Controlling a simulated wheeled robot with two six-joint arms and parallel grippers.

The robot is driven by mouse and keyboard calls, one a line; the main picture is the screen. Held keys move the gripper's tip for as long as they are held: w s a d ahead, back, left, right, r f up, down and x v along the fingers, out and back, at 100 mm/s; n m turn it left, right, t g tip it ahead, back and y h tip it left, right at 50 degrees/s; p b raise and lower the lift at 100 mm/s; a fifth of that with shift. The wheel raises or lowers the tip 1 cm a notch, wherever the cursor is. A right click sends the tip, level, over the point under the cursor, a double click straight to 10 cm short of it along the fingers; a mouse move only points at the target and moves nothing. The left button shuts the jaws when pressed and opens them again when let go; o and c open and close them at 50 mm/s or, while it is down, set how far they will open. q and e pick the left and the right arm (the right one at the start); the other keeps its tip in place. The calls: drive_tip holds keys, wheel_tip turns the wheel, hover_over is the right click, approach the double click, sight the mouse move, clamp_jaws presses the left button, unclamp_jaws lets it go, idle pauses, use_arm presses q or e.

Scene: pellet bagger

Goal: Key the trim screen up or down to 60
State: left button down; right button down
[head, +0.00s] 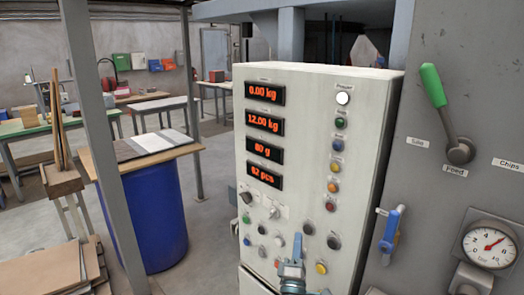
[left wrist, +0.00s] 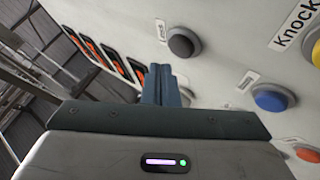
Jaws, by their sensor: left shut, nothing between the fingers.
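The cream control panel (head: 300,165) carries four red-lit screens, reading from the top 0.00 kg, 12.00 kg, what looks like 80 g (head: 265,150), and what looks like 62 pcs (head: 264,175). Their small labels are too blurred to tell which is trim. Several buttons and knobs sit below and beside them. My left gripper (head: 297,240) is shut and empty at the panel's lower part. In the left wrist view its closed fingers (left wrist: 160,84) point at the panel face, near a dark round button (left wrist: 184,43); I cannot tell whether they touch. My right gripper is out of view.
Right of the panel stand a green-handled feed lever (head: 434,86), a blue-handled valve (head: 390,228) and a pressure gauge (head: 489,244). Lower right in the wrist view are a blue button (left wrist: 271,98) and an orange one. A blue drum (head: 150,215) stands left.

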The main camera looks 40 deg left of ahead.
use_arm(q)
drive_tip(key=shift+s+a+p, duration=0.2)
drive_tip(key=shift+s+p, duration=0.3)
drive_tip(key=shift+s, duration=2.1)
drive_tip(key=w+m+t+b, duration=0.1)
drive_tip(key=w+m, duration=0.5)
drive_tip(key=m, duration=1.4)
drive_tip(key=shift+h, duration=0.4)
drive_tip(key=shift+w+d, duration=0.1)
drive_tip(key=shift+w, duration=0.05)
idle(1.7)
drive_tip(key=shift+w, duration=0.35)
